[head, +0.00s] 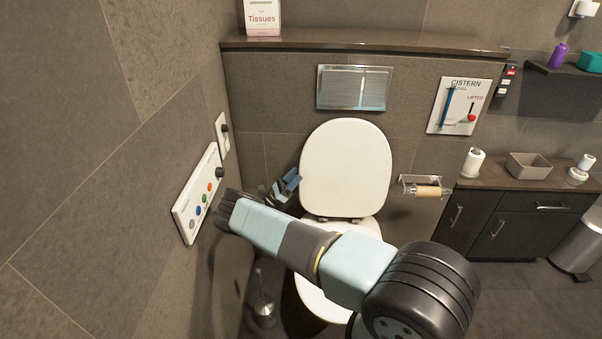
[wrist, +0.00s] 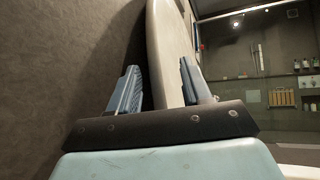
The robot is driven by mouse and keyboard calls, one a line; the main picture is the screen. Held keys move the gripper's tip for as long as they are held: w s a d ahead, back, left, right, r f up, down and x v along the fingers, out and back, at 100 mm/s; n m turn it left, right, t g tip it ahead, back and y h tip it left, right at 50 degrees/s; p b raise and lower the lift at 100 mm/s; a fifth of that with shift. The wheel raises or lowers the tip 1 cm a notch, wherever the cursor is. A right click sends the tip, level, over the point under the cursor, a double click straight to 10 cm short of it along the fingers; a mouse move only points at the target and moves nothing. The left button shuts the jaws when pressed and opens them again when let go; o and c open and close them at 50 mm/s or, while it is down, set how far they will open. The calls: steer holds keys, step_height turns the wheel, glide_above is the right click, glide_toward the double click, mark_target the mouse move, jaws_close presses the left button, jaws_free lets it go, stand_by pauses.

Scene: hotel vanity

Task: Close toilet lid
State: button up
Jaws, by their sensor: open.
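The white toilet lid (head: 346,168) stands upright against the wall below the flush plate. The toilet bowl (head: 322,304) is below it, partly hidden by my arm. My gripper (head: 284,186) is at the left edge of the lid in the head view. In the wrist view my gripper (wrist: 158,88) is open, with the lid's edge (wrist: 172,50) showing between and beyond its two blue fingers. I cannot tell whether either finger touches the lid.
A control panel (head: 199,195) with coloured buttons is on the left wall close to my arm. A toilet brush (head: 263,310) stands at lower left. A paper holder (head: 424,188) is right of the lid. A ledge (head: 365,43) with a tissue box (head: 262,18) runs above.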

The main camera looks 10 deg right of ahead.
steer(key=shift+x, duration=1.55)
steer(key=shift+c, duration=0.4)
jaws_close()
